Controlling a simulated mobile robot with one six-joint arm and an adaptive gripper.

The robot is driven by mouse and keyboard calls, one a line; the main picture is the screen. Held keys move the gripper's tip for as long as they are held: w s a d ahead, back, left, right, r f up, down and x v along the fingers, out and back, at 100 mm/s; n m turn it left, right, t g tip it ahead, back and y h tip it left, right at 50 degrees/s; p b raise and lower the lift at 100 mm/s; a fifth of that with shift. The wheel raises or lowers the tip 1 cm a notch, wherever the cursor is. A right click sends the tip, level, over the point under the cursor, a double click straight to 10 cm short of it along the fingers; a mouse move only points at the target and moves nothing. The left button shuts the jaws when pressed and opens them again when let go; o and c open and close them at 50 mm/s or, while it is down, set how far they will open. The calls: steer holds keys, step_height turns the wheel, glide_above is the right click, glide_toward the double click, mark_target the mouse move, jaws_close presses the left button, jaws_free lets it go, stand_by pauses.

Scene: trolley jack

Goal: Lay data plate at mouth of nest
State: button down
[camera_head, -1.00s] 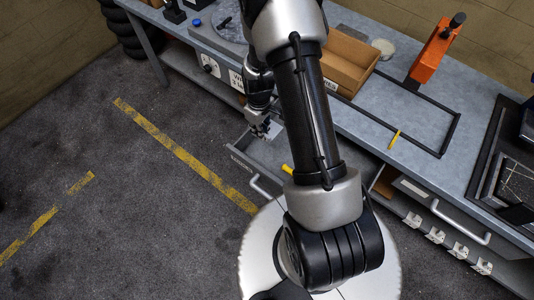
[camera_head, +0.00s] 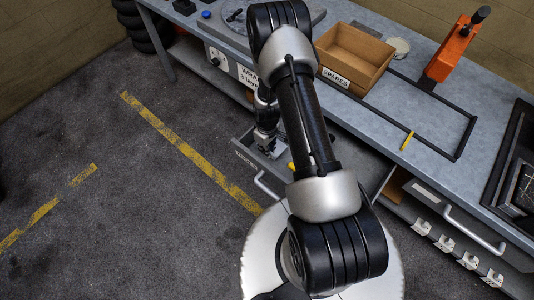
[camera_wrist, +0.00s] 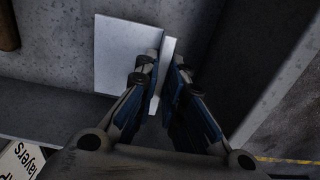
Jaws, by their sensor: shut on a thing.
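My gripper (camera_wrist: 167,68) is shut on a thin pale plate (camera_wrist: 163,82), seen nearly edge-on between the fingertips in the wrist view. I take this to be the data plate. A flat, light grey square (camera_wrist: 118,55) shows just left of the fingers; I cannot tell whether it is joined to the held plate. In the head view my gripper (camera_head: 268,142) points down at the open drawer (camera_head: 246,153) below the bench, with its tips small and partly hidden. I cannot make out the nest.
A drawer wall (camera_wrist: 245,75) stands close right of my fingers. The floor (camera_head: 110,190) at left is clear.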

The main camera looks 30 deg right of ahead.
steer(key=shift+f+b, duration=0.45)
steer(key=shift+f, duration=1.25)
steer(key=shift+f, duration=0.15)
steer(key=c, duration=1.7)
jaws_free()
